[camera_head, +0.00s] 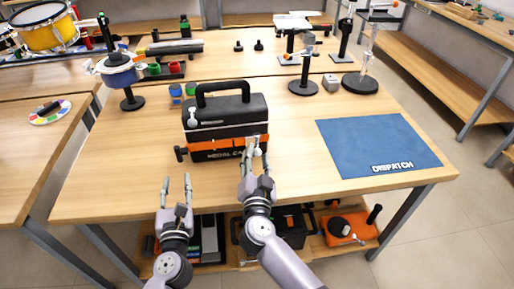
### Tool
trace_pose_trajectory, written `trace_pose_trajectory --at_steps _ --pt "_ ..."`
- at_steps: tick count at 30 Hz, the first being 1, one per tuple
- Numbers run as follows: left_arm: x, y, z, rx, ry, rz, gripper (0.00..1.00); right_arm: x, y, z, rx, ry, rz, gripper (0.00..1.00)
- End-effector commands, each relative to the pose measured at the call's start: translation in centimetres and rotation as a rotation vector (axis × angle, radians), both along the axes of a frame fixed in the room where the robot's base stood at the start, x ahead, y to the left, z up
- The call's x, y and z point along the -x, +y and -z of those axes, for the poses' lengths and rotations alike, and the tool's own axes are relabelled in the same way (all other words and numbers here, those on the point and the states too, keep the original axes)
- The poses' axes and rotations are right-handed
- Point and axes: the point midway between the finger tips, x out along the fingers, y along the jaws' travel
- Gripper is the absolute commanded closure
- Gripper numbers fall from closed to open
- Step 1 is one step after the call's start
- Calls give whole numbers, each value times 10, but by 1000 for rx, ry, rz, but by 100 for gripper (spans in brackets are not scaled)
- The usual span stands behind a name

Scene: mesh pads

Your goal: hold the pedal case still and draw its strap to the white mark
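The pedal case (226,115) is a black box with a top handle and an orange band with lettering low on its front. It stands upright on the table left of the middle. My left gripper (176,181) is open and empty near the table's front edge, in front of and left of the case. My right gripper (254,148) is at the right end of the case's front, over the orange band. Its fingers hide that end, and I cannot tell whether they grip anything. I cannot make out the strap or the white mark with certainty.
A blue dispatch mat (365,140) lies clear on the right of the table (300,170). Black round-based stands (303,88) and a small grey block (331,83) are behind it.

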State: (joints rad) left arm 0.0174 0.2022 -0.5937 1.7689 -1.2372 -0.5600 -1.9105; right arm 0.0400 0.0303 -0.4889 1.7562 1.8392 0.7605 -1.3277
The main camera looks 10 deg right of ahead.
Motion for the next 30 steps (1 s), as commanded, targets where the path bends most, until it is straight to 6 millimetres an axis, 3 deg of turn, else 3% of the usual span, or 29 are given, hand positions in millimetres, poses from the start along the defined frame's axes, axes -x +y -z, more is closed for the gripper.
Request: trace_pose_trajectory --at_steps 3,9,20,30 --pt "0 0 0 0 0 0 67 -20 -5 -1 1 -1 1 64" --pt "0 0 0 0 0 0 67 -38 -10 0 0 -1 1 64" --pt "0 0 0 0 0 0 67 -42 -11 0 0 0 0 64" --pt "0 0 0 0 0 0 67 -41 -10 0 0 0 0 87"
